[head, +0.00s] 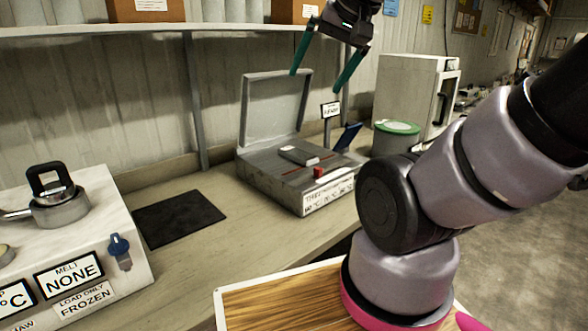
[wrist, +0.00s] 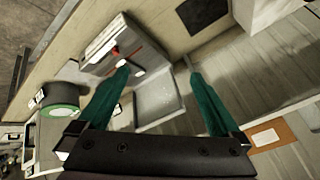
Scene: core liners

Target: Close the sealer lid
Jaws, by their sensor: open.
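The sealer (head: 290,175) stands on the bench in the middle of the head view, a grey box with a red part and a label on its front. Its lid (head: 243,108), a grey frame, stands raised at the back of the box. In the wrist view the sealer body (wrist: 125,45) is at the upper middle and the lid (wrist: 160,98) shows between my fingers. My gripper (head: 322,78) is open and empty, with two green fingers pointing down, above the sealer and near the top of the lid in the picture. Whether a finger touches the lid I cannot tell.
A shelf (head: 220,30) with boxes runs along the wall behind. A green-lidded tub (head: 397,128) and a pale cabinet (head: 412,85) stand right of the sealer. A black mat (head: 178,217) and a white melt unit (head: 100,220) are to the left.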

